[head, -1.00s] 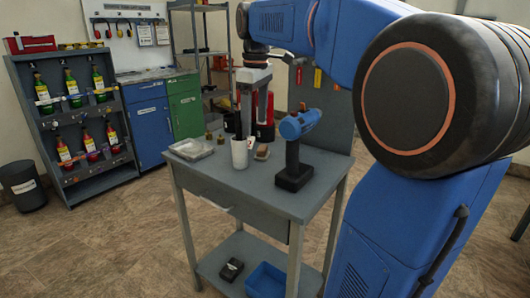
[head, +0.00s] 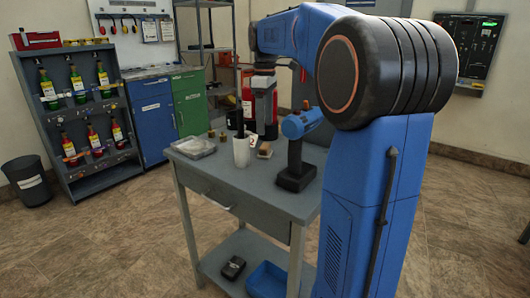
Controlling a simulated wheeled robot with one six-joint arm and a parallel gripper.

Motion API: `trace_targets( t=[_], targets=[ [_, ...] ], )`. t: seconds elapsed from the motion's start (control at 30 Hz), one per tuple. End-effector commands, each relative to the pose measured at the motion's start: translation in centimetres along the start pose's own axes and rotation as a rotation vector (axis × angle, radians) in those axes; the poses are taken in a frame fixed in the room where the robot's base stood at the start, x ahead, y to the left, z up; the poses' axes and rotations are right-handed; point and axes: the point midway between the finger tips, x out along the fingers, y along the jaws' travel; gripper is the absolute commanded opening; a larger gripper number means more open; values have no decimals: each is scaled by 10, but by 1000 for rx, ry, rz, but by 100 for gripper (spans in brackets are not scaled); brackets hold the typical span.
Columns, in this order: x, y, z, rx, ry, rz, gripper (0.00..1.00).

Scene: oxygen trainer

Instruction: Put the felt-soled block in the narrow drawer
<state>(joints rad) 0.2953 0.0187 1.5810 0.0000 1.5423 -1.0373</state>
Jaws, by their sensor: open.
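A small brown-and-pale block (head: 264,150) rests on the grey workbench (head: 215,176), just right of a white cup; I cannot make out a felt sole. The bench has a drawer (head: 232,205) under its top, with a pale handle or label on its front; it looks shut. My gripper (head: 264,126) is open and points down over the back of the bench, above the block in the picture. The gap between them is hard to judge. The near finger hides what is behind it.
A white cup (head: 241,151) stands left of the block, and a blue cordless drill (head: 297,150) stands close on the right. A clear tray (head: 194,147) and small brass pieces lie at the bench's left. A blue bin (head: 267,281) sits on the lower shelf.

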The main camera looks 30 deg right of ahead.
Motion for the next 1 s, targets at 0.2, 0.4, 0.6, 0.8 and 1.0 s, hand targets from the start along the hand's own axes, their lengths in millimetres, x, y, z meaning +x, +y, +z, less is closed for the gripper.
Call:
trace_targets(
  t=[0.2, 0.4, 0.6, 0.8, 1.0],
  targets=[
    [33, 0, 0, 0, -1, -1, 69],
    [44, 0, 0, 0, 0, 0, 69],
    [67, 0, 0, 0, -1, -2, 69],
    [90, 0, 0, 0, -1, -1, 69],
    [95, 1, 0, 0, 0, 1, 69]
  ],
)
